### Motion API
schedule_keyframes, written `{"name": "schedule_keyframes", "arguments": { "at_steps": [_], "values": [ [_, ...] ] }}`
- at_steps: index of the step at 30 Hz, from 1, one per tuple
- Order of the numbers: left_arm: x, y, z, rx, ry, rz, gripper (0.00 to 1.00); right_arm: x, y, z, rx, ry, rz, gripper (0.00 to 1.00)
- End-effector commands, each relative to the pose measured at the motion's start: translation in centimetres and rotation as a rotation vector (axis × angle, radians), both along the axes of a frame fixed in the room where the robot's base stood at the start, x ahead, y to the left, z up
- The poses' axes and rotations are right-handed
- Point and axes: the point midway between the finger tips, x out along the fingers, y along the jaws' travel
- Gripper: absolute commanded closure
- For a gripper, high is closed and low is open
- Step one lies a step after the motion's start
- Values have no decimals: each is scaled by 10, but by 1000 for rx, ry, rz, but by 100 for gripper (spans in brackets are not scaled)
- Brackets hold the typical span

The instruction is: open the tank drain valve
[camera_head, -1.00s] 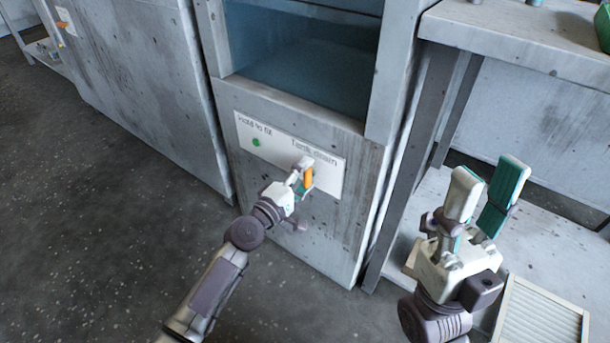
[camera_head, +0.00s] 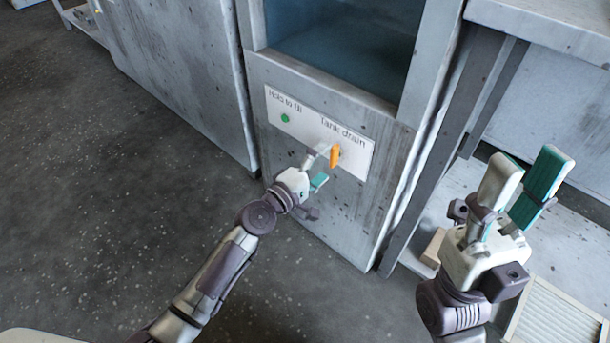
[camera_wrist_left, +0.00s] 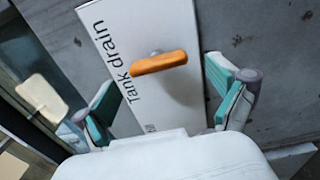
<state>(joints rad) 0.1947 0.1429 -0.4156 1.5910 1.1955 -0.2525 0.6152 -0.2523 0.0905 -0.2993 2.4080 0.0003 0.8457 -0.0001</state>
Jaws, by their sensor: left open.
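The orange tank drain handle (camera_head: 335,156) stands out from a white label plate on the front of the grey tank housing. It points roughly up and down in the head view. In the left wrist view the orange handle (camera_wrist_left: 159,63) lies ahead of the fingers, on a small metal stem. My left gripper (camera_head: 318,170) is just in front of and below the handle, open, with its teal-padded fingers (camera_wrist_left: 167,106) apart and nothing between them. My right gripper (camera_head: 518,185) is raised at the right, open and empty, far from the handle.
The white plate (camera_head: 290,104) also carries a green button (camera_head: 285,118) marked "Hold to fill". A water tank (camera_head: 345,45) sits above it. A grey workbench (camera_head: 550,30) with a lower shelf is at the right. A slatted panel (camera_head: 553,318) lies below my right gripper. Floor at left is clear.

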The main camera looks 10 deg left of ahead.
Motion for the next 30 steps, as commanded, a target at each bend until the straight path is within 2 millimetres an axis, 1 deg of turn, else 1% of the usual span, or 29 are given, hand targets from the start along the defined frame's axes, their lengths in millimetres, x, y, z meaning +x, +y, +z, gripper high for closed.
{"name": "schedule_keyframes", "arguments": {
  "at_steps": [1,6,9,12,18,30],
  "values": [
    [-11,8,-2,3,2,1,4,0,0,0,0,1,0,60],
    [-40,30,-2,4,2,0,4,0,0,0,0,1,1,60],
    [-54,40,-1,3,2,0,4,0,0,0,0,1,1,60],
    [-64,47,-1,3,0,1,4,0,0,0,0,1,1,60],
    [-72,52,0,0,1,0,4,0,0,0,0,1,1,60],
    [-71,52,0,0,1,1,4,0,0,0,-1,1,1,60]
  ]
}}
